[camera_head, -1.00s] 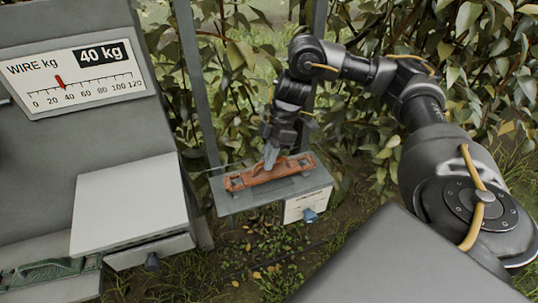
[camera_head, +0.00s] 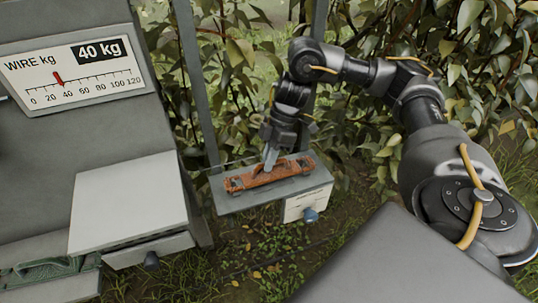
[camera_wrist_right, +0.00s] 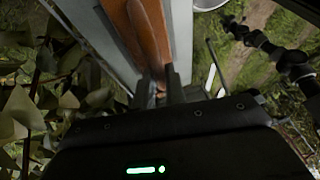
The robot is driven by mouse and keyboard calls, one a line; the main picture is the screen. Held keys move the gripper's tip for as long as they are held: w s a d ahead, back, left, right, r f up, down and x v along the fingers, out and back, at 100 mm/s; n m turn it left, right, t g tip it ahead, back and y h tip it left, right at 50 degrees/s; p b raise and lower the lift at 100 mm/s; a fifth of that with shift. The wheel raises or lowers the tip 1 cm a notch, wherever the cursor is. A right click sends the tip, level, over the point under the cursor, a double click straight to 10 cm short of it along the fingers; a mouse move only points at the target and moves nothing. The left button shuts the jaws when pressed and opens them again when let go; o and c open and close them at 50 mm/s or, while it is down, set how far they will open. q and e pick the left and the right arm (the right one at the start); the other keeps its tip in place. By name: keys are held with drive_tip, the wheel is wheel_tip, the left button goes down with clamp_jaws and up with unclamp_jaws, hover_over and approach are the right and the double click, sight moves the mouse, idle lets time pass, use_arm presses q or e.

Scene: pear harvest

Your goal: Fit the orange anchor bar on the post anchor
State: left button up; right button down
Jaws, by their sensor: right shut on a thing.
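The orange anchor bar (camera_head: 290,168) lies along the grey shelf (camera_head: 236,205), in the middle of the head view. It also shows in the right wrist view (camera_wrist_right: 150,32), running up from the fingers. My right gripper (camera_head: 270,160) points down at the bar's middle and is shut on it. In the wrist view the two fingers (camera_wrist_right: 161,90) close around a part of the bar. Whether the bar rests on the shelf or is just above it, I cannot tell. No part is plainly marked as the post anchor. My left gripper is not in view.
A grey panel carries a wire gauge (camera_head: 70,75) reading 40 kg. Below it is a pale box (camera_head: 128,200) with a knob, and a green bar (camera_head: 45,272) on a lower ledge. A white box with a blue knob (camera_head: 310,214) is under the shelf. Posts and foliage stand behind.

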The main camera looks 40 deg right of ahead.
drive_tip(key=shift+f, duration=0.15)
drive_tip(key=c, duration=1.4)
unclamp_jaws()
drive_tip(key=shift+o, duration=0.2)
drive_tip(key=shift+r, duration=0.3)
wheel_tip(320, 180, up, 3)
drive_tip(key=shift+p, duration=0.3)
drive_tip(key=s+a+r+b, duration=0.1)
drive_tip(key=s+a+r, duration=0.7)
drive_tip(key=s, duration=0.3)
drive_tip(key=shift+s+a+r, duration=0.2)
drive_tip(key=shift+r, duration=0.5)
